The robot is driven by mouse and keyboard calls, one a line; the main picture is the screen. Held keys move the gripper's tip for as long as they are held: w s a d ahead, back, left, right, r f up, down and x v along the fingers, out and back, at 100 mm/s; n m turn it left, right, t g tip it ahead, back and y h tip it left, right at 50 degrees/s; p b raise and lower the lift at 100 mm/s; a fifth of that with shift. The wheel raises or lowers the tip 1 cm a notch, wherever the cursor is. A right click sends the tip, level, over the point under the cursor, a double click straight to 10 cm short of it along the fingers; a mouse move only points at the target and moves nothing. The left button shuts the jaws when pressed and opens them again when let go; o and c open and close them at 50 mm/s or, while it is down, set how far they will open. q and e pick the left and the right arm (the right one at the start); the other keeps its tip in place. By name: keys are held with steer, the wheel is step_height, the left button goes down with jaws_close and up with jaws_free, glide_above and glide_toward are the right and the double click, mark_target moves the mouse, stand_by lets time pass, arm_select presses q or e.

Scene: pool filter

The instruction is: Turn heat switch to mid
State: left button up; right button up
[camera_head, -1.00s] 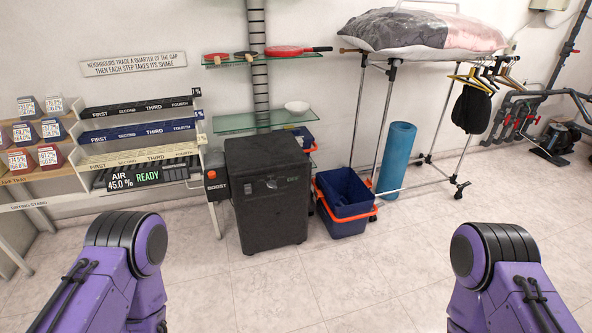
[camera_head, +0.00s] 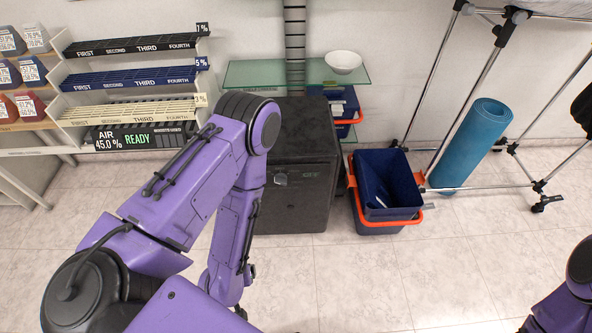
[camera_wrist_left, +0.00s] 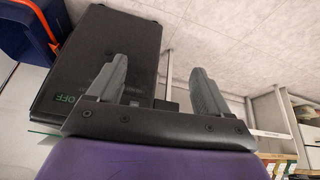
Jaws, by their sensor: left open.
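A black box-shaped unit (camera_head: 305,140) stands on the floor. Its front has a small knob (camera_head: 280,179) and a green label (camera_head: 311,176) beside it. In the left wrist view the unit (camera_wrist_left: 125,35) appears turned on its side, and the green label (camera_wrist_left: 65,98) reads OFF; I cannot make out the knob there. My left gripper (camera_wrist_left: 158,66) is open and empty, with one finger overlapping the unit's front and the other over the floor. In the head view my left arm covers the unit's left side, and its gripper cannot be made out. My right gripper is out of view.
Blue bins with orange handles (camera_head: 385,222) stand right of the unit. A blue rolled mat (camera_head: 472,145) and a wheeled rack (camera_head: 545,200) are further right. A glass shelf with a white bowl (camera_head: 343,62) is behind. A labelled rack (camera_head: 130,75) is at left. Floor in front is clear.

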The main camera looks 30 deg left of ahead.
arm_select(q)
steer(key=w+d+f+n+t+b, duration=0.2)
steer(key=w+f+n+t+b, duration=0.2)
steer(key=w+f+n+b, duration=0.45)
steer(key=n+t+y+b, duration=0.6)
steer(key=n+t+b, duration=0.1)
steer(key=n+b, duration=1.2)
glide_toward(281, 183)
steer(key=shift+n+y, duration=0.3)
steer(key=shift+n, duration=0.15)
steer(key=x, duration=0.9)
steer(key=shift+w+d+f, duration=0.1)
steer(key=shift+d+f, duration=0.1)
steer(key=shift+w+a, duration=0.2)
steer(key=shift+w, duration=0.1)
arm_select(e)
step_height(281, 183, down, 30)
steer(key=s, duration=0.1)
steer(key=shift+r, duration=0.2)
arm_select(q)
steer(key=c, duration=1)
